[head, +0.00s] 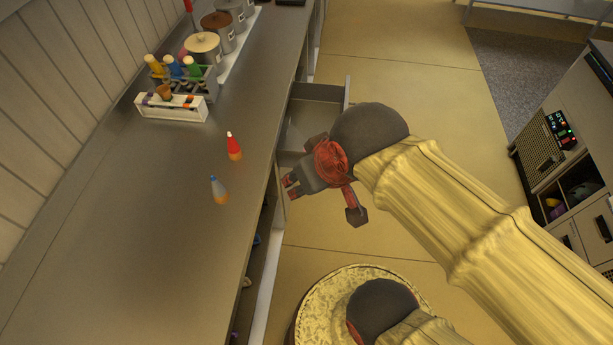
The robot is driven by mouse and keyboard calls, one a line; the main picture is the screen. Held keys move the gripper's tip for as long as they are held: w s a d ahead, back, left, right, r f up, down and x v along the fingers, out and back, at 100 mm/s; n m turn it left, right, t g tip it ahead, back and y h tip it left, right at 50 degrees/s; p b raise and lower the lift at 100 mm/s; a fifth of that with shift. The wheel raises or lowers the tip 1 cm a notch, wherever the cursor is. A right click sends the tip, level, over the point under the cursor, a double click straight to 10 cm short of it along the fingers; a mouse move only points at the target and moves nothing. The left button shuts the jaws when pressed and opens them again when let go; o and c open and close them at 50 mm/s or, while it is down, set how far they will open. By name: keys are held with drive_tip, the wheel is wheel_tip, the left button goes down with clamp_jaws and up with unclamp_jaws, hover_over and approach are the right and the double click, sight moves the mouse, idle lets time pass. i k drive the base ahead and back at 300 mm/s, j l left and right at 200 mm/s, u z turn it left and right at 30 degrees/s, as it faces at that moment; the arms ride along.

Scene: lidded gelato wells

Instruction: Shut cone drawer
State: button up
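The cone drawer (318,90) appears as a grey, open-topped box pulled out from the counter's right side. Its front panel (347,92) stands away from the counter over the floor. My arm and wrist hide the near part of the drawer. My gripper (290,187), with dark and red fingers, is beside the counter edge, at the near side of the drawer, and points left toward the counter. I see nothing between the fingers, but their gap is too small to judge. I cannot tell whether the gripper touches the drawer.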

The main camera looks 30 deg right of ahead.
sight(313, 109)
drive_tip(key=l+z, duration=0.25)
drive_tip(key=l, duration=1.5)
drive_tip(key=i+l+u, duration=0.2)
drive_tip(key=i+l, duration=0.2)
drive_tip(key=i, duration=0.05)
